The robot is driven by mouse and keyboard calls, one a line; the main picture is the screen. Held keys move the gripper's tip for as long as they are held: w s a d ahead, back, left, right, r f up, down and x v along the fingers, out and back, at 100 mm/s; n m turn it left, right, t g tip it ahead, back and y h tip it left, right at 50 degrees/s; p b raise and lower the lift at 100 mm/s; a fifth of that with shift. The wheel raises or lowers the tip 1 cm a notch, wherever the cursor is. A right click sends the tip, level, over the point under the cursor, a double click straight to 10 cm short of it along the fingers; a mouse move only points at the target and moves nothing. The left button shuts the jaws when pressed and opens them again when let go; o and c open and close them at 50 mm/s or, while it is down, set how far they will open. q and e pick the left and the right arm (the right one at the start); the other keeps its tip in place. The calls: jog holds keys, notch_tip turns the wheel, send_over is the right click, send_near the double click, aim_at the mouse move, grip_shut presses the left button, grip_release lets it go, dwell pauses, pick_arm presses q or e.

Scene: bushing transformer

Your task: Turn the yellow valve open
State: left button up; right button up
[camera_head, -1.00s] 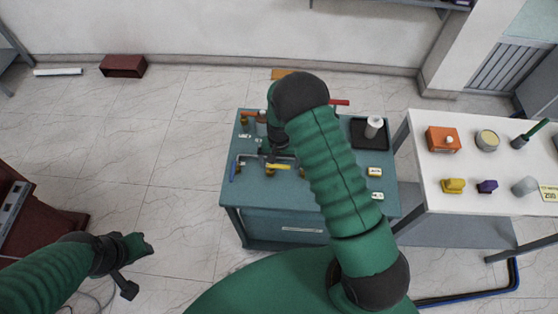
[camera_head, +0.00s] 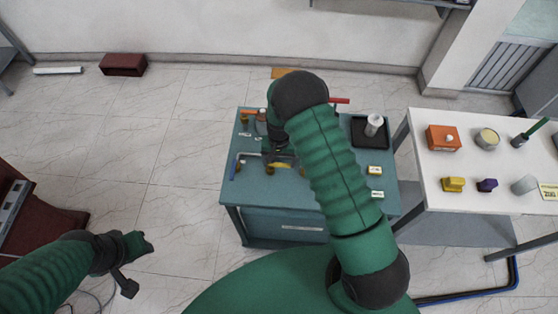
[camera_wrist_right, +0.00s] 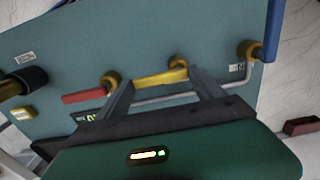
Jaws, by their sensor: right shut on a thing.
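The yellow valve handle (camera_wrist_right: 160,77) lies between the two fingers of my right gripper (camera_wrist_right: 163,92) in the right wrist view, with its brass valve body (camera_wrist_right: 178,62) just beyond. The handle spans nearly the whole gap between the fingers, and the gripper is shut on it. In the head view my right gripper (camera_head: 281,161) is over the teal bench top and partly covers the yellow handle. My left gripper (camera_head: 130,264) hangs over the floor at lower left, far from the bench; its finger state is unclear.
The teal bench (camera_head: 258,193) also bears a blue handle (camera_head: 233,171), a red handle (camera_head: 340,101) and a white cylinder (camera_head: 373,124) on a black tray. A grey pipe (camera_wrist_right: 165,98) runs beside the yellow valve. A white table (camera_head: 450,208) with several small objects stands at right.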

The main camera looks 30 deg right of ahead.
jog(key=shift+m, duration=0.3)
jog(key=m, duration=0.3)
jog(key=shift+s+a+m+b, duration=0.3)
jog(key=shift+s+a+b, duration=0.05)
jog(key=shift+s+a, duration=0.05)
jog(key=m, duration=0.3)
jog(key=a+m, duration=0.1)
jog(key=shift+s+a+r+m, duration=0.1)
jog(key=shift+s+m, duration=0.15)
jog(key=shift+m, duration=0.05)
jog(key=m, duration=0.1)
jog(key=a+m, duration=0.1)
jog(key=m, duration=0.1)
jog(key=m+p, duration=0.1)
jog(key=m, duration=0.1)
jog(key=shift+a, duration=0.25)
jog(key=shift+w+a+m+p, duration=0.15)
jog(key=shift+w+a+m, duration=0.1)
jog(key=shift+m, duration=0.75)
jog(key=shift+w+a+m+p, duration=0.1)
jog(key=shift+a+m+p, duration=0.1)
jog(key=shift+m, duration=0.8)
jog(key=o, duration=1.7)
jog(key=shift+w, duration=0.1)
jog(key=o, duration=0.4)
jog(key=shift+a, duration=0.15)
